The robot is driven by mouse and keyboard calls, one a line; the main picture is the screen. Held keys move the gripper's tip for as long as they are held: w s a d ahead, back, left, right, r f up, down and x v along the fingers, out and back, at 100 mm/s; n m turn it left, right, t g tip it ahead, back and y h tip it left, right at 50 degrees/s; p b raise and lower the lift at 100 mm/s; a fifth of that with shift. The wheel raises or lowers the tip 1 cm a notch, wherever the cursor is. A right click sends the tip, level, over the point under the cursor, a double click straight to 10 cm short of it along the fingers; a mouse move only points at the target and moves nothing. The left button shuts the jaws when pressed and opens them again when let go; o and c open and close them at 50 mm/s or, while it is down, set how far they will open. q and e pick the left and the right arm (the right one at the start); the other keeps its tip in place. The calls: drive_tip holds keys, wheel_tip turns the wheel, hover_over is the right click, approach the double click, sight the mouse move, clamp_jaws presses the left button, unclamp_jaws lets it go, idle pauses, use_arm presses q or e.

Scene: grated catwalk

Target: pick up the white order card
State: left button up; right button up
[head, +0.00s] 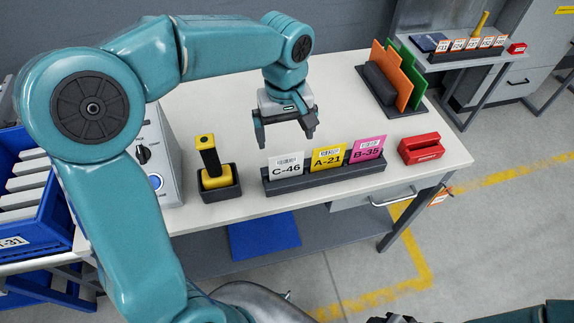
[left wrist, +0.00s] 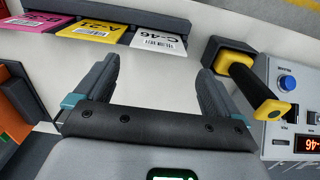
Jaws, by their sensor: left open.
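The white order card (head: 286,165), marked C-46, stands in the left slot of a dark card rack (head: 322,178) on the table. My left gripper (head: 287,142) is open and empty, apart from the card and above the table on the card's far side. In the left wrist view my two open fingers (left wrist: 155,85) have bare table between them. My right gripper cannot be made out; only dark parts show at the head view's bottom edge.
A yellow card (head: 327,157) and a pink card (head: 367,149) stand in the same rack. A yellow-handled tool in a dark holder (head: 217,180) stands left of it, a red block (head: 421,148) right. Orange and green panels (head: 393,75) stand behind. A grey control box (head: 152,150) is further left.

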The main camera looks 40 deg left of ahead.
use_arm(q)
hover_over(285, 166)
drive_tip(key=f, duration=0.5)
drive_tip(key=shift+w+d+f, duration=0.15)
drive_tip(key=shift+w+f, duration=0.05)
drive_tip(key=shift+f, duration=0.05)
drive_tip(key=shift+s+d+f, duration=0.1)
drive_tip(key=shift+s+f, duration=0.3)
drive_tip(key=shift+s, duration=0.4)
drive_tip(key=f, duration=0.2)
drive_tip(key=d+f, duration=0.1)
drive_tip(key=shift+s+f, duration=0.2)
drive_tip(key=shift+s, duration=0.05)
drive_tip(key=w+a+f, duration=0.2)
drive_tip(key=f, duration=0.1)
drive_tip(key=shift+w+a+f+p, duration=0.1)
drive_tip(key=shift+w+p, duration=0.2)
drive_tip(key=shift+w, duration=0.1)
drive_tip(key=shift+s+d+r, duration=0.25)
drive_tip(key=shift+s+d, duration=0.05)
drive_tip(key=shift+s, duration=0.15)
drive_tip(key=shift+s+d+r, duration=0.15)
drive_tip(key=shift+d, duration=0.05)
drive_tip(key=shift+a, duration=0.15)
drive_tip(key=c, duration=0.6)
drive_tip(key=shift+r, duration=0.1)
use_arm(e)
drive_tip(key=shift+s+d+r, duration=0.15)
drive_tip(key=shift+r, duration=0.1)
